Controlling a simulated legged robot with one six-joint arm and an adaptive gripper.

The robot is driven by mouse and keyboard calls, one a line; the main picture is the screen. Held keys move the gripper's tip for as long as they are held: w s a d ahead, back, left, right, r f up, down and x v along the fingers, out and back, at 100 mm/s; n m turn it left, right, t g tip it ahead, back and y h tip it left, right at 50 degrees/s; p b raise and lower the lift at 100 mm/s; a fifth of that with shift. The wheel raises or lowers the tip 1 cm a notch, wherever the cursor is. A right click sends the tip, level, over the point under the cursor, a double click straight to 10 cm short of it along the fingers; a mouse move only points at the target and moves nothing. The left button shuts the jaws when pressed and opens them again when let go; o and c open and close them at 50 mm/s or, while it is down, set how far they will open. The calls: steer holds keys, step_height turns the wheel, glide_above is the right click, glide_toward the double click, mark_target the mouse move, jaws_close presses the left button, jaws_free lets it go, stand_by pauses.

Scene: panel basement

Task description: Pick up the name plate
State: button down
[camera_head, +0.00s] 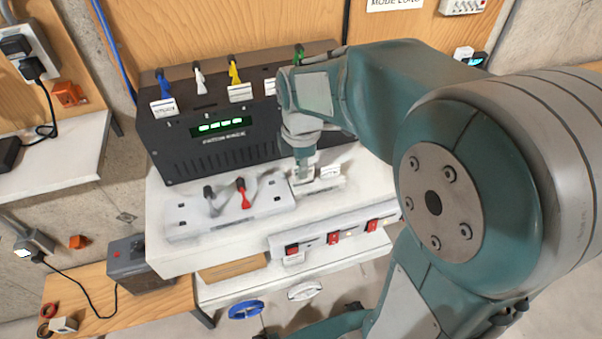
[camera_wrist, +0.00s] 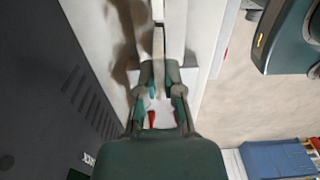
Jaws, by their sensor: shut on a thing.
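My gripper (camera_head: 304,165) points down over the white bench, in front of the black box. It is shut on a small white name plate (camera_head: 302,177) at the left end of a low white holder (camera_head: 325,184). The fingers hide most of this plate, and I cannot tell whether it is clear of the holder. Another white plate with dark lettering (camera_head: 330,172) stands on the holder just right of my gripper. In the wrist view the fingers of my gripper (camera_wrist: 160,72) are close together over the pale holder strip, and the plate's face cannot be made out.
The black box (camera_head: 215,145) with green display stands behind, with coloured plugs and white labels on top. A grey panel (camera_head: 225,212) with a red and a black plug lies to the left. A strip with red switches (camera_head: 335,238) runs along the bench front.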

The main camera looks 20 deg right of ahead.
steer(key=s+r, duration=1)
steer(key=s, duration=0.4)
steer(key=shift+r, duration=0.35)
steer(key=shift+d, duration=0.1)
